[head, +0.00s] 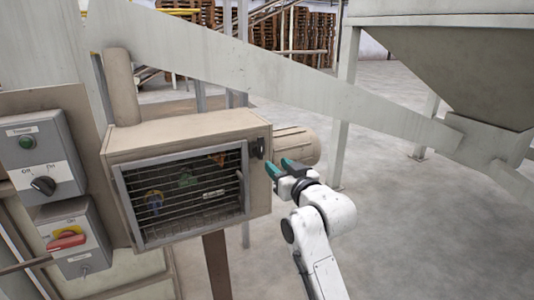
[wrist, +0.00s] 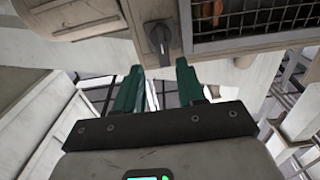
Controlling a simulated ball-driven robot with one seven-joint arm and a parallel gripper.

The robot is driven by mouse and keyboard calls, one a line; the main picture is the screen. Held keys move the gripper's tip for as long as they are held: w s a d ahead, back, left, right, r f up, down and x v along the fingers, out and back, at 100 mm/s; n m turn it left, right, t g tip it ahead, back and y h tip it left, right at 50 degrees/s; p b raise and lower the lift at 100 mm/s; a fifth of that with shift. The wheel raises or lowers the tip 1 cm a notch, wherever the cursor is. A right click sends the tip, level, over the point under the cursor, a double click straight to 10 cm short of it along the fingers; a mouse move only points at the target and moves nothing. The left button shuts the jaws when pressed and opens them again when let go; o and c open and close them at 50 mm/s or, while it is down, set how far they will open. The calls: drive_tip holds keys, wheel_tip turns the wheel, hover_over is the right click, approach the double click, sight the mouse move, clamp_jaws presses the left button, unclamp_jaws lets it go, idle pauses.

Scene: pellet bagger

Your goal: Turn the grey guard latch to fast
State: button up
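In the wrist view the latch (wrist: 160,41) hangs above the gap between my fingers. My gripper (head: 282,167) has two green fingers, set apart with nothing between them; it is just right of the latch in the head view. In the wrist view the fingertips (wrist: 160,68) are below the latch and appear apart from it. The guard is a framed wire grille and looks closed. I see no readable latch marking.
The beige box (head: 185,130) has a motor-like cylinder (head: 295,146) behind its right side. A sloping chute (head: 260,75) crosses above. The floor at right is clear.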

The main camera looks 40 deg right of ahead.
sight(262, 152)
drive_tip(key=p+x, duration=0.1)
drive_tip(key=x, duration=0.8)
drive_tip(key=shift+a+f+p, duration=0.1)
drive_tip(key=shift+p, duration=0.2)
drive_tip(key=shift+c, duration=0.2)
clamp_jaws()
